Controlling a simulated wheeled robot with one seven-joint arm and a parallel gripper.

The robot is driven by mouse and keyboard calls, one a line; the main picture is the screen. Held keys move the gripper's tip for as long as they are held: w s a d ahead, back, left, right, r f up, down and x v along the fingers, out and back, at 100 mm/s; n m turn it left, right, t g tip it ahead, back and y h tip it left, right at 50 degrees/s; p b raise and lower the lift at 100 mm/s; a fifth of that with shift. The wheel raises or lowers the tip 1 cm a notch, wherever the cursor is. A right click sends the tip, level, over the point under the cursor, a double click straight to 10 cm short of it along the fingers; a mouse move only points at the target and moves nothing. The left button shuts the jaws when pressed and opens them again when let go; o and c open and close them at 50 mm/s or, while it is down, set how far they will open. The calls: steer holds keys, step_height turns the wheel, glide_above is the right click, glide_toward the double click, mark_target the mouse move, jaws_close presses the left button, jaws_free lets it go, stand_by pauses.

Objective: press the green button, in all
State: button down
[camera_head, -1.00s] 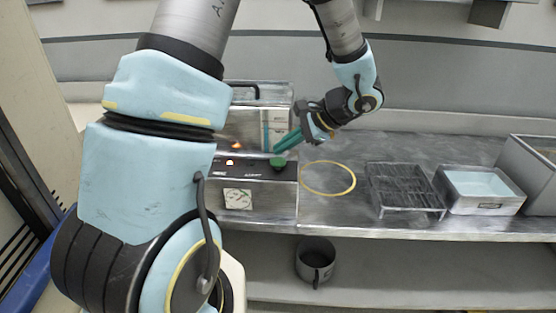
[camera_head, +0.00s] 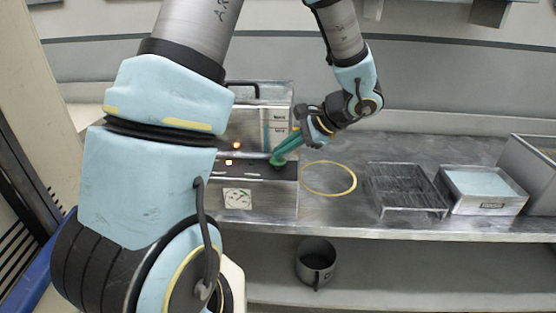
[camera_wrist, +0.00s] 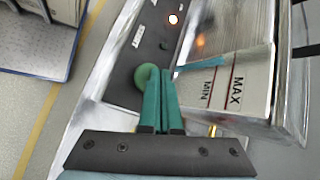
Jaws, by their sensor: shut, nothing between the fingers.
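The green button (camera_wrist: 146,76) is a round knob on the dark top panel of a metal machine (camera_head: 262,200). In the head view the button (camera_head: 277,162) sits near the panel's right end, partly covered by my fingers. My gripper (camera_head: 281,156) is shut and empty, with its green fingertips at the button. In the wrist view the tips of my gripper (camera_wrist: 160,72) lie right beside the knob, overlapping its right edge. I cannot tell for sure whether they touch it or whether the knob is pushed down.
A yellow ring (camera_head: 328,193) is on the counter right of the machine. A wire rack (camera_head: 405,190) and a tray with a light blue inside (camera_head: 484,204) stand further right. A clear tank with MIN and MAX marks (camera_wrist: 228,90) rises behind the panel. A dark pot (camera_head: 315,262) is on the lower shelf.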

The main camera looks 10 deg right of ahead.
mark_target(282, 160)
steer(key=shift+f+b, duration=0.5)
steer(key=shift+f, duration=0.1)
stand_by(0.4)
stand_by(0.3)
steer(key=shift+r+p, duration=0.9)
steer(key=shift+r, duration=0.35)
steer(key=shift+r+p, duration=1.8)
steer(key=shift+r, duration=0.75)
steer(key=shift+a+f, duration=0.1)
steer(key=s+a+n+g+h, duration=0.1)
steer(key=s+a+n+h, duration=0.2)
steer(key=a+n, duration=0.3)
steer(key=s+a+f+n+g+h, duration=0.1)
steer(key=s+a+n+h, duration=0.3)
steer(key=a+n, duration=0.3)
steer(key=shift+s+a+n+g+h, duration=0.15)
steer(key=shift+a+n+g+h, duration=0.2)
steer(key=shift+a+h, duration=0.2)
